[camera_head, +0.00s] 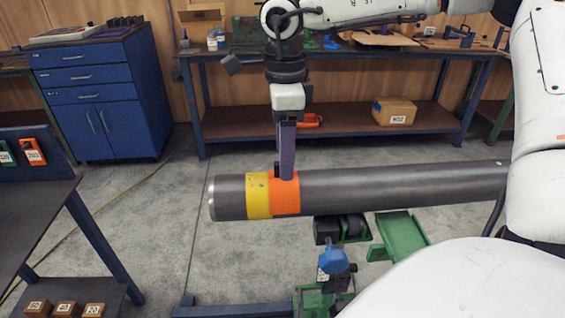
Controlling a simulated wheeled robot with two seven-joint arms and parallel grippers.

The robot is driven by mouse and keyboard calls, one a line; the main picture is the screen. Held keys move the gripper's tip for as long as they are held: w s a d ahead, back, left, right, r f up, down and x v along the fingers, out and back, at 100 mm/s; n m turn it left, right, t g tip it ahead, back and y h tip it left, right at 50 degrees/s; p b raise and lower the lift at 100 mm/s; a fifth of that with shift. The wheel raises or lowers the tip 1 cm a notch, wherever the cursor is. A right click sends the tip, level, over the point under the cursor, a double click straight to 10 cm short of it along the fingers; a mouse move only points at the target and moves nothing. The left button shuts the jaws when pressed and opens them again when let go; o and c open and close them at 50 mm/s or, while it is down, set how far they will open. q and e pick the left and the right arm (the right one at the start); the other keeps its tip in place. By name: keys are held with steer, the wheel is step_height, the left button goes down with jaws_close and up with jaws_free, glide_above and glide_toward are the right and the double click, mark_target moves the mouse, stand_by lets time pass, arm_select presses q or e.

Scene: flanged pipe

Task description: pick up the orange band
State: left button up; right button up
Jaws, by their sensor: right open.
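The orange band (284,198) is wrapped around a long dark grey pipe (400,189) near its left end. A yellow band (258,196) sits beside it on its left, also around the pipe. My right gripper (285,172) points down from above, its fingertips at the top of the orange band. The jaws are open, though seen nearly edge-on, so the gap between the fingers is hard to see. I cannot tell whether the fingers touch the band. My left gripper is not in view.
The pipe rests on a green stand (404,236) with dark rollers and a blue knob (333,261). A dark table (35,207) is at the left, a blue cabinet (98,95) behind it, and a workbench (345,54) along the back. Open concrete floor lies between.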

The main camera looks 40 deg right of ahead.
step_height(320, 180, down, 3)
steer(key=shift+w+a+f, duration=0.1)
steer(key=shift+w+f, duration=0.05)
steer(key=shift+f, duration=0.05)
steer(key=c, duration=1.4)
jaws_close()
